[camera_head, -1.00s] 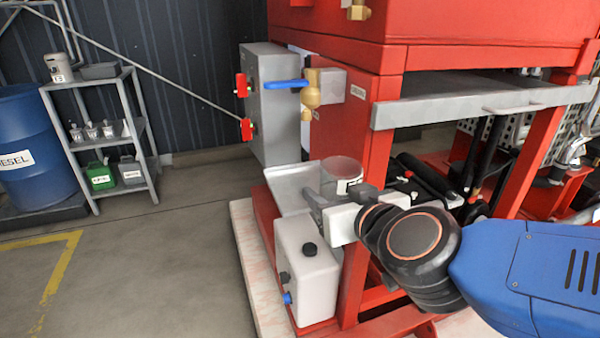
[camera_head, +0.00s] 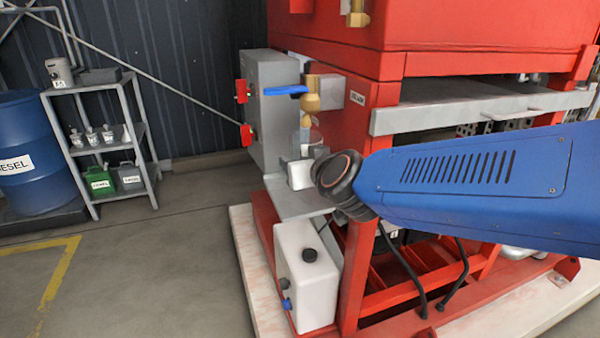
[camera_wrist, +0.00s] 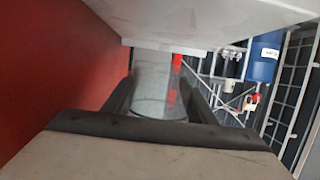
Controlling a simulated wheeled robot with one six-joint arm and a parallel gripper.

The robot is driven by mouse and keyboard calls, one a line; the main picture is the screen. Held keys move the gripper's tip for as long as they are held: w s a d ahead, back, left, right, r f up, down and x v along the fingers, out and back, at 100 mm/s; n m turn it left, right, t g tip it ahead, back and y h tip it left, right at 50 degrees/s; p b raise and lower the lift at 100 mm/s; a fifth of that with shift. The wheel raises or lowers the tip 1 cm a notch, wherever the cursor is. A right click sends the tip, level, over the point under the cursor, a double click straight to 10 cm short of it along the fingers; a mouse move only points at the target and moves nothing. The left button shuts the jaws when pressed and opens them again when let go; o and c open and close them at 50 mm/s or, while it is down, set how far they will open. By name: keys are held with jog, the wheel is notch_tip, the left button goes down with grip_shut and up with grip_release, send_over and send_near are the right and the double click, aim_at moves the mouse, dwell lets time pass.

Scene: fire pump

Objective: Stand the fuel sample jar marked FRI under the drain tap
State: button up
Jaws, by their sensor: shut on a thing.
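A clear fuel sample jar (camera_head: 315,136) is partly hidden behind my wrist in the head view. No marking on it can be read. My gripper (camera_wrist: 158,100) is shut on the jar, with a dark finger on each side of it in the wrist view. The brass drain tap (camera_head: 312,97), with a blue lever handle (camera_head: 286,91), is on the red pump housing. The jar's top shows close to the tap's spout. A grey bracket shelf (camera_head: 290,206) is below. The jar's base is hidden, so I cannot tell whether it touches the shelf.
A white tank (camera_head: 306,282) with a black cap stands under the shelf. A grey box (camera_head: 268,110) with red handles is left of the tap. A rack (camera_head: 122,140) with small jars and cans, and a blue diesel drum (camera_head: 28,155), stand far left. The floor between is clear.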

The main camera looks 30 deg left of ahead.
jog(key=shift+w+a+f, duration=0.1)
jog(key=shift+f, duration=0.8)
jog(key=shift+w+a+f, duration=0.1)
jog(key=shift+f, duration=0.8)
jog(key=shift+f, duration=0.1)
jog(key=o, duration=1.2)
jog(key=shift+c, duration=0.2)
notch_tip(320, 180, up, 4)
send_over(318, 211)
jog(key=shift+a+f, duration=0.1)
